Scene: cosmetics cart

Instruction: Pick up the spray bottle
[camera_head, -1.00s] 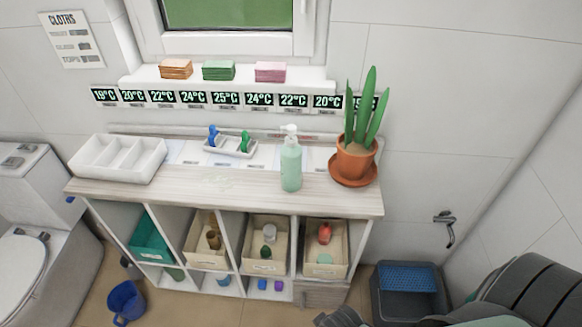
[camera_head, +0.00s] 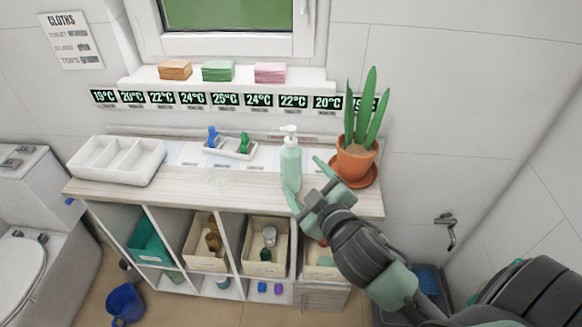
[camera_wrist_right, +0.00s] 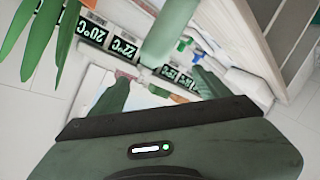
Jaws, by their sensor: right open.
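The spray bottle is a pale green bottle (camera_head: 291,167) with a white pump top, upright on the light wooden top of the shelf unit (camera_head: 235,190). My right gripper (camera_head: 306,181) is open at the bottle's right and front side, with its fingers spread and pointing at it. In the right wrist view the bottle (camera_wrist_right: 168,34) appears upside down, beyond and between the two green fingers of the gripper (camera_wrist_right: 160,88). I cannot tell whether a finger touches it. My left gripper is not in view.
A potted plant (camera_head: 355,160) on an orange saucer stands close to the right of my gripper. A small tray with blue and green clips (camera_head: 229,148) and a white divided tray (camera_head: 117,160) stand to the left.

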